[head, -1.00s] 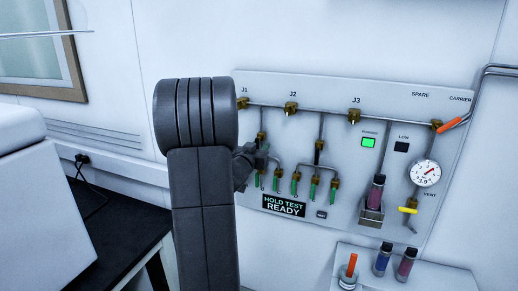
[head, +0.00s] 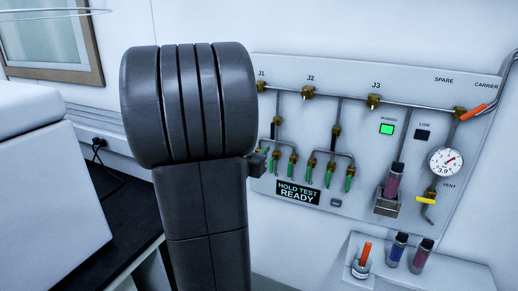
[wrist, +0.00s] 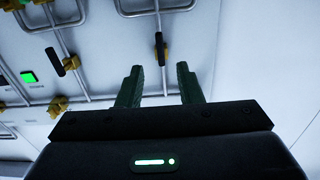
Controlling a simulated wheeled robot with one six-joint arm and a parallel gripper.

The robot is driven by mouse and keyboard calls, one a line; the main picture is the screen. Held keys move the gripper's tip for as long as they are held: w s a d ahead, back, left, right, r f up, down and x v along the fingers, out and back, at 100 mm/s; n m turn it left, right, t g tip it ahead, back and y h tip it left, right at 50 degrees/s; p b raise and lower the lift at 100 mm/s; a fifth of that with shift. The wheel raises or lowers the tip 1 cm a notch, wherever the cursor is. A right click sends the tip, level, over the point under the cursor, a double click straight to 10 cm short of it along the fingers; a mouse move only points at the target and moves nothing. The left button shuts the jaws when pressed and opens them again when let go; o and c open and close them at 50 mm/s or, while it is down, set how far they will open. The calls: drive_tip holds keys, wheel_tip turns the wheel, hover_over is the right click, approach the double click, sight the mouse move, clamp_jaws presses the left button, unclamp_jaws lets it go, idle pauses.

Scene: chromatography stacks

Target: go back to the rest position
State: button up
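My gripper (wrist: 159,68) shows in the wrist view with its two dark green fingers spread apart. In the head view my own grey arm stands upright in the middle and hides most of the gripper. The wall panel (head: 350,75) is to the right of the arm, with its left edge partly covered. Its display (head: 298,192) reads "HOLD TEST READY", and a green lamp (head: 387,129) is lit.
A dark bench (head: 115,215) with a white box-shaped unit (head: 45,185) stands at left. A small shelf (head: 445,270) below the panel holds an orange-topped item (head: 365,254) and two capped vials, one of them blue (head: 398,247). Another vial (head: 394,180) sits in a panel holder.

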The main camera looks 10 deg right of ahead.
sight(272, 136)
drive_tip(key=shift+w+d, duration=0.1)
drive_tip(key=p+x, duration=0.2)
drive_tip(key=x, duration=1.1)
drive_tip(key=shift+w+d, duration=0.2)
drive_tip(key=shift+w, duration=0.05)
drive_tip(key=shift+s+d+n+p, duration=0.1)
drive_tip(key=shift+n+p, duration=0.25)
drive_tip(key=shift+n, duration=0.15)
